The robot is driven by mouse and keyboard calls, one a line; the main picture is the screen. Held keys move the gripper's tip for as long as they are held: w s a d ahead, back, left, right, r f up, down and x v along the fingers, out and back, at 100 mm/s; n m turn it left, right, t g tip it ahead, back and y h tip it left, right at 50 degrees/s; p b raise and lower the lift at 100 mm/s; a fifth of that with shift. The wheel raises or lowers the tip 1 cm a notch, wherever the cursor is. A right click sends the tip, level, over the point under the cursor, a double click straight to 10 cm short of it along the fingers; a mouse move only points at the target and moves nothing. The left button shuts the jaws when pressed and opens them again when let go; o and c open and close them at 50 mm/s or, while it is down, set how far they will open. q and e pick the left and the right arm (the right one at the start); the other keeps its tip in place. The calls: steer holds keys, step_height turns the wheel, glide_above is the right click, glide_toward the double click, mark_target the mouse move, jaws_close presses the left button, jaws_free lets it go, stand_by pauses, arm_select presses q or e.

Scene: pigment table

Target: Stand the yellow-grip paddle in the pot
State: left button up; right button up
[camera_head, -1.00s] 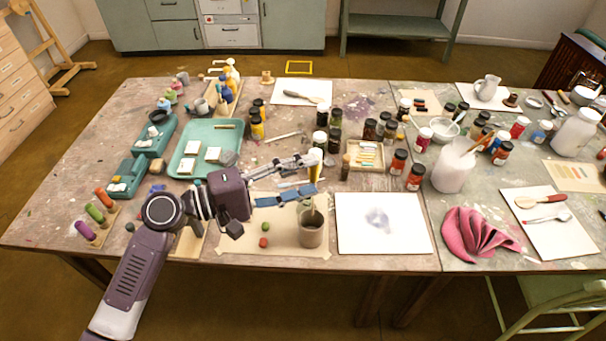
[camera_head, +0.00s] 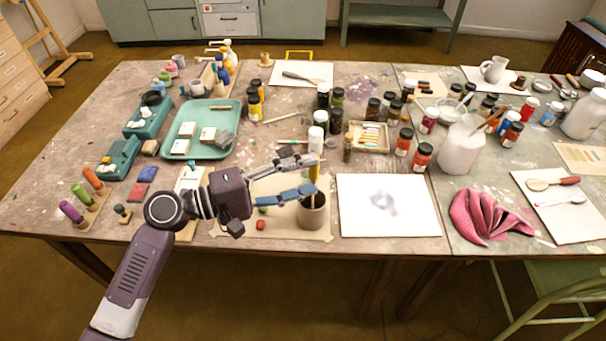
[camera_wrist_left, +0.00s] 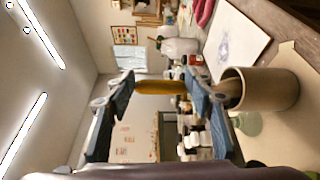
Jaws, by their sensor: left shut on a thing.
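The pot (camera_head: 312,214), a grey-brown cup, stands on a paper sheet near the table's front edge. My left gripper (camera_head: 314,175) is shut on the yellow-grip paddle (camera_head: 314,172) just above the pot's mouth. In the left wrist view, the yellow grip (camera_wrist_left: 160,87) lies between the fingertips (camera_wrist_left: 165,88), in line with the pot's opening. The pot (camera_wrist_left: 265,88) is close beside the fingers there. The paddle's lower part points to the pot's mouth; how deep it reaches is unclear. The right gripper is in no view.
A white sheet (camera_head: 385,215) lies right of the pot. Several paint bottles and a small tray (camera_head: 367,147) stand behind. A pink cloth (camera_head: 486,215) lies farther right.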

arm_select(q)
steer(key=shift+f, duration=0.25)
steer(key=o, duration=1)
steer(key=v, duration=1.2)
steer(key=shift+w, duration=0.1)
